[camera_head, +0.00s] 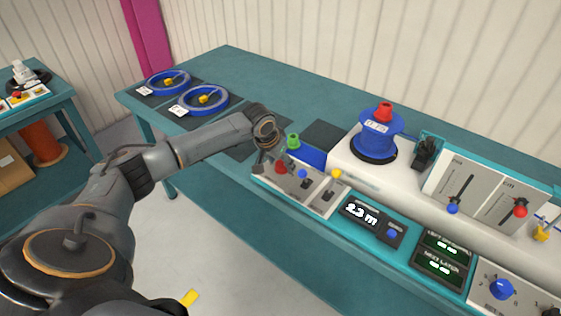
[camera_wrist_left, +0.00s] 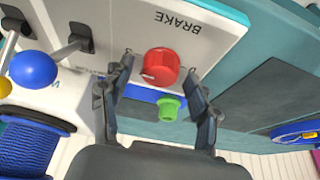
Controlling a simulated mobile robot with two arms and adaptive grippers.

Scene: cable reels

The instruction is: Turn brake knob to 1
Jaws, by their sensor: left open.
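The brake knob is a round red knob (camera_wrist_left: 158,66) on a pale panel (camera_wrist_left: 222,30) lettered BRAKE, upside down in the left wrist view. A white mark shows at its lower left; no scale numbers are readable. In the head view the red knob (camera_head: 281,168) sits at the left end of the control desk. My left gripper (camera_wrist_left: 160,70) is open, its fingers on either side of the knob with visible gaps. It also shows in the head view (camera_head: 266,160), close beside the knob. My right gripper is not in view.
A green knob (camera_head: 293,141) stands just behind the brake panel. Blue-balled (camera_head: 302,173) and yellow-balled (camera_head: 336,174) levers stand to its right. A blue reel (camera_head: 376,128) with a red top stands behind. Two blue rings (camera_head: 204,100) lie on the table's far left.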

